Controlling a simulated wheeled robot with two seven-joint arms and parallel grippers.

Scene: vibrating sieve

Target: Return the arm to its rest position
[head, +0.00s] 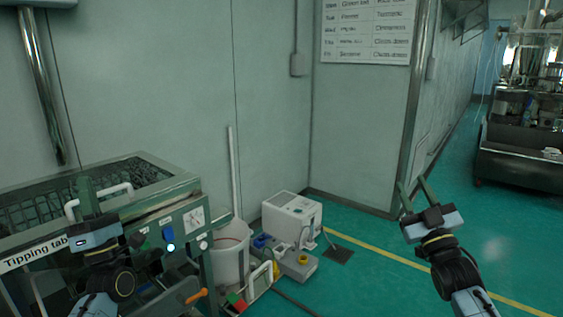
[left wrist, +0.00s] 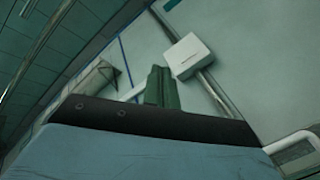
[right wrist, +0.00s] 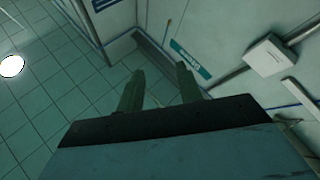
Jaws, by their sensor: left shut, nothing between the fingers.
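My left gripper (head: 84,192) is raised in front of the tipping table (head: 150,222) at the left of the head view. Its fingers are shut with nothing between them; they stand together in the left wrist view (left wrist: 156,84). My right gripper (head: 415,190) is raised over open floor at the right of the head view, pointing up. Its two fingers stand apart in the right wrist view (right wrist: 160,88), and the gap between them is empty.
A white bucket (head: 231,262), a white box-shaped device (head: 290,215) and a grey unit with a yellow knob (head: 296,262) stand right of the table. A wall corner (head: 395,150) rises behind my right gripper.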

